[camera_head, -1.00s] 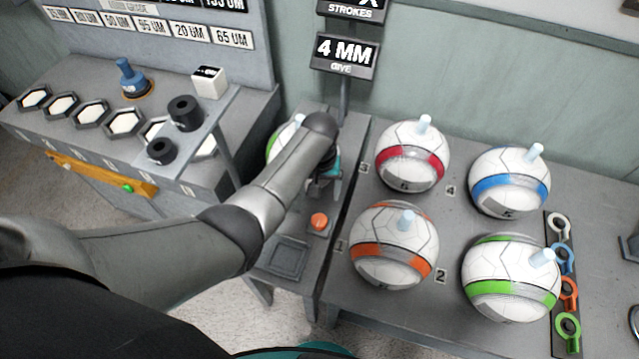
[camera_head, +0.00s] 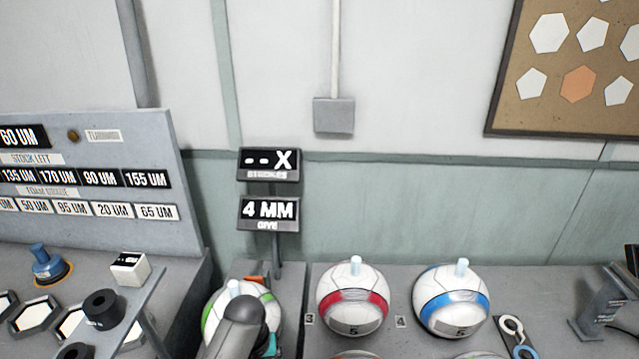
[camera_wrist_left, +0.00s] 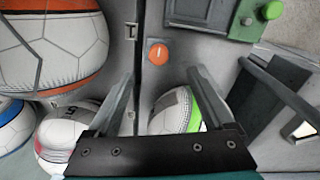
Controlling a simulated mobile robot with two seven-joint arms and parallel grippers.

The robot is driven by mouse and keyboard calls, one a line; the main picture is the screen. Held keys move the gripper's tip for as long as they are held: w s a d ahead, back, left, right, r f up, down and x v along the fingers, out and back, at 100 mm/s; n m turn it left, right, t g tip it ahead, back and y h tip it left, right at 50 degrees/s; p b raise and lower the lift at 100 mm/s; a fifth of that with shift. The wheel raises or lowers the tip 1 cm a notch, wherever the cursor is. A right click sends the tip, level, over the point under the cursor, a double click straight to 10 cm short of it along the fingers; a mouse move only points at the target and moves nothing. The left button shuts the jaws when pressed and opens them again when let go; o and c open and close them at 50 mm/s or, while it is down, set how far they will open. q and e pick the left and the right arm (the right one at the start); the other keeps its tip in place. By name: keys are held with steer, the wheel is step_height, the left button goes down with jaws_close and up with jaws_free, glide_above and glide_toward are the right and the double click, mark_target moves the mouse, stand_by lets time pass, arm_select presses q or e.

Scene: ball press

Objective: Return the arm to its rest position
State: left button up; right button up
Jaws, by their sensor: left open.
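My left arm reaches up from the bottom of the head view, its dark rounded joint in front of a white ball with a green band (camera_head: 213,311). This ball sits on the narrow stand below the "4 MM" sign. In the left wrist view my left gripper (camera_wrist_left: 160,73) is open, its two fingers spread apart. The green-banded ball (camera_wrist_left: 172,112) shows between and beyond the fingers; whether they touch it I cannot tell. The gripper's fingers are hidden behind the arm in the head view. My right gripper is not in view.
A red-banded ball (camera_head: 353,299) and a blue-banded ball (camera_head: 452,301) stand on the table to the right. An orange button (camera_wrist_left: 158,53) is near the fingers. A signpost with a "4 MM" sign (camera_head: 268,213) rises behind the stand. A shelf with black rings (camera_head: 104,308) is left.

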arm_select(q)
steer(key=s+a+r+m+t, duration=0.2)
steer(key=s+r, duration=0.4)
steer(key=s, duration=0.4)
steer(key=s+a+r+m+t, duration=0.1)
steer(key=s+r+m, duration=0.1)
steer(key=s+r, duration=0.6)
steer(key=s+f+g+b, duration=0.15)
steer(key=f+b, duration=0.35)
steer(key=f, duration=1.1)
steer(key=s+f+b, duration=0.3)
steer(key=f+b, duration=0.1)
steer(key=f, duration=1.3)
steer(key=s+a+f+b, duration=0.1)
steer(key=s+f+b, duration=0.3)
steer(key=s+f, duration=0.3)
steer(key=s+a+f+b, duration=0.2)
steer(key=s+f+b, duration=0.2)
steer(key=s+f, duration=0.4)
step_height(320, 180, down, 8)
steer(key=shift+s+r+m+g, duration=0.15)
steer(key=shift+r+m+g, duration=0.15)
steer(key=shift+g, duration=0.15)
